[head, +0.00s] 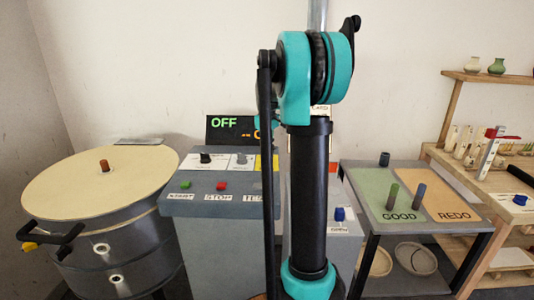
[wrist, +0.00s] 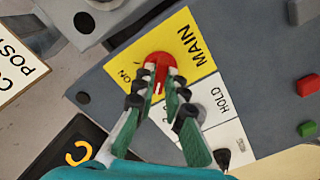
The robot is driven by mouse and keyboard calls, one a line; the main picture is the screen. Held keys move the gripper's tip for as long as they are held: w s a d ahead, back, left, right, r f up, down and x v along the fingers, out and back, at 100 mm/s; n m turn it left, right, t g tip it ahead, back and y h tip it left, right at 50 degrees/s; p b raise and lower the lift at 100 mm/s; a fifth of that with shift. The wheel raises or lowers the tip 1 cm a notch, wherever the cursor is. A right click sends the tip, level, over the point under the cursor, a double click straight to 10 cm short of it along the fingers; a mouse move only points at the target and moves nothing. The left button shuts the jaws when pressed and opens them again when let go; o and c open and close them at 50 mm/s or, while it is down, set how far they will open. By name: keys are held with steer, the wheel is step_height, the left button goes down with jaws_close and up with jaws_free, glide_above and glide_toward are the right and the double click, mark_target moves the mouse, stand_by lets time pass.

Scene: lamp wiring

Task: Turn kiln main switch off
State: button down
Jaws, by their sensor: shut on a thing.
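The kiln main switch is a red rotary knob (wrist: 160,61) on a yellow plate (wrist: 191,39) marked MAIN, with ON lettered beside it, in the wrist view. My gripper (wrist: 161,81) is at the switch, its two green-and-black fingers closed on either side of the red knob. The fingers cover part of the knob and plate, so I cannot tell its exact setting. In the head view, my arm hides the knob and gripper; only a strip of the yellow plate (head: 264,163) shows. A dark display (head: 224,123) behind the panel reads OFF in green, beside a partly hidden orange character.
The grey control panel (head: 222,209) also carries a green button (head: 185,185), a red button (head: 222,186) and a black knob (head: 205,158). The round kiln (head: 98,185) stands left. A GOOD/REDO table (head: 403,218) and wooden shelves (head: 458,108) stand right.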

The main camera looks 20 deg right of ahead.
stand_by(0.3)
steer(key=c, duration=1.6)
jaws_free()
steer(key=shift+r, duration=0.15)
step_height(320, 180, up, 12)
steer(key=shift+f, duration=0.1)
